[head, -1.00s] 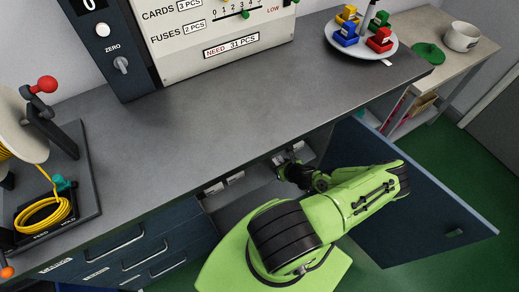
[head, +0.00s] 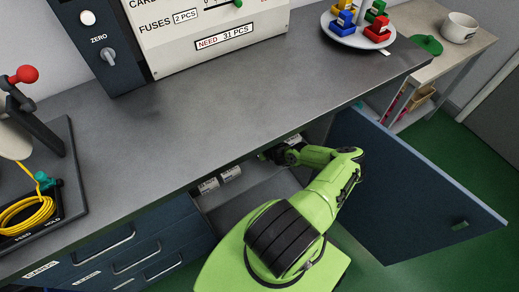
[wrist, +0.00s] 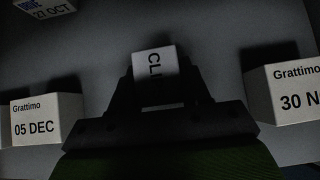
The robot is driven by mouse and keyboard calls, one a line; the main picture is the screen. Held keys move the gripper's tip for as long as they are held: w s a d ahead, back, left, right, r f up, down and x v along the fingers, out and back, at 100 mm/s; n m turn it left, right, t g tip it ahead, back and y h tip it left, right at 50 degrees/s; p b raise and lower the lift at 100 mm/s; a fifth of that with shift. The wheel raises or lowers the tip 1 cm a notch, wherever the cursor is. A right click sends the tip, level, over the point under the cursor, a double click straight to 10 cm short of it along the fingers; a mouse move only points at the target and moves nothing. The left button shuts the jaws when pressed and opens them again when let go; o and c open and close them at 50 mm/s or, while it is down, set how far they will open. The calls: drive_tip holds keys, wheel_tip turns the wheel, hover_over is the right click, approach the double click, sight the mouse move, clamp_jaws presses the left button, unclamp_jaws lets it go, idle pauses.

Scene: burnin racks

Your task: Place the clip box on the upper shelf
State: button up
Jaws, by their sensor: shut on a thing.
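The clip box (wrist: 154,63) is a small pale box with the letters "CLI" showing sideways in the wrist view. My gripper (wrist: 156,85) is shut on it, with a dark finger on each side. In the head view my gripper (head: 276,154) reaches under the bench top into the open cabinet, and the clip box cannot be made out there. The shelf surface (wrist: 110,50) lies grey and dim behind the box in the wrist view. I cannot tell whether the box touches it.
Boxes marked "05 DEC" (wrist: 48,118) and "30 N" (wrist: 288,95) flank my gripper; another marked "27 OCT" (wrist: 45,8) is at the top left. Pale boxes (head: 231,173) show in the cabinet. The blue cabinet door (head: 415,190) stands open to the right of my arm.

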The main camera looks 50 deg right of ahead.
drive_tip(key=shift+w+f, duration=0.2)
drive_tip(key=shift+f, duration=0.2)
drive_tip(key=shift+r, duration=0.1)
drive_tip(key=o, duration=1.2)
drive_tip(key=shift+r, duration=0.1)
drive_tip(key=p+v, duration=0.4)
drive_tip(key=v, duration=0.8)
